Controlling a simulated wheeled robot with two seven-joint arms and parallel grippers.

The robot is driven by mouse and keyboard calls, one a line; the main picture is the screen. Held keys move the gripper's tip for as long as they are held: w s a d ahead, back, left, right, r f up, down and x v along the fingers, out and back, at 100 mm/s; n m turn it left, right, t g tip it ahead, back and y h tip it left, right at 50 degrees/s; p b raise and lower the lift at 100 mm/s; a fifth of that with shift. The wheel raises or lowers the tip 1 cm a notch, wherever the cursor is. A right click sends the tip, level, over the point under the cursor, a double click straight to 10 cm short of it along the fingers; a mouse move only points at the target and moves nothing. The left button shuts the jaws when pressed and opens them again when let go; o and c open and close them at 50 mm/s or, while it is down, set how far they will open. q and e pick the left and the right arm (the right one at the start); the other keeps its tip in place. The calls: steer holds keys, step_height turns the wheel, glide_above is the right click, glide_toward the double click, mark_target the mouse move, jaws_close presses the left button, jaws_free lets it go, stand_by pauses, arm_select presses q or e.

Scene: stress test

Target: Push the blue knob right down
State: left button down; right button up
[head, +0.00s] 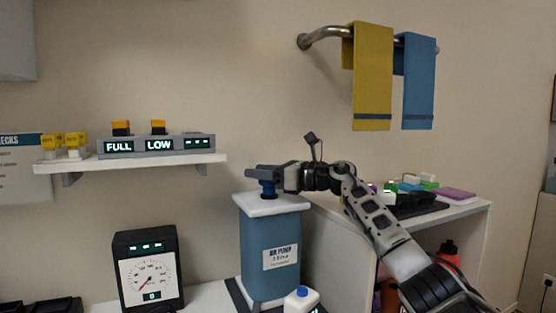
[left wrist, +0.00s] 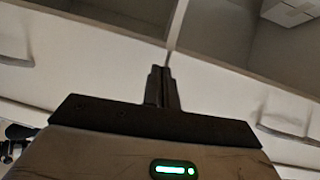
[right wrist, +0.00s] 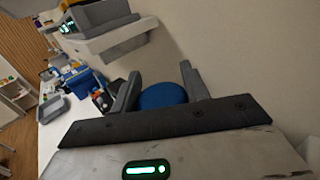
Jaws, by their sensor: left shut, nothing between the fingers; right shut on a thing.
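The blue knob (head: 268,188) stands on the white top (head: 283,204) of a blue pump box (head: 268,248) with an "AIR PUMP" label. A short dark stem shows under it. My right gripper (head: 262,173) reaches in from the right and is shut on the knob. In the right wrist view the round blue knob (right wrist: 162,96) sits between the fingers of my right gripper (right wrist: 160,85). My left gripper (left wrist: 160,75) is shut and empty in the left wrist view, facing pale panels. It is outside the head view.
A dial gauge (head: 148,272) with a green display stands left of the pump. A white bottle with a blue cap (head: 302,299) stands in front. A wall shelf (head: 130,162) holds FULL and LOW signs. Towels (head: 373,75) hang above. A white cabinet (head: 335,240) is at right.

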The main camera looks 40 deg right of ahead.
arm_select(q)
steer(key=shift+f, duration=0.1)
arm_select(e)
steer(key=shift+f, duration=0.35)
steer(key=o, duration=1.2)
steer(key=shift+o, duration=0.9)
steer(key=shift+d, duration=0.1)
arm_select(q)
steer(key=shift+w, duration=0.1)
arm_select(e)
steer(key=shift+s+r, duration=0.1)
arm_select(q)
steer(key=b, duration=0.2)
steer(key=f+b, duration=0.1)
steer(key=b, duration=0.2)
steer(key=shift+d+f+t, duration=0.25)
steer(key=shift+d+t, duration=0.05)
arm_select(e)
steer(key=v, duration=1.5)
steer(key=shift+s+d, duration=0.2)
steer(key=shift+s, duration=0.15)
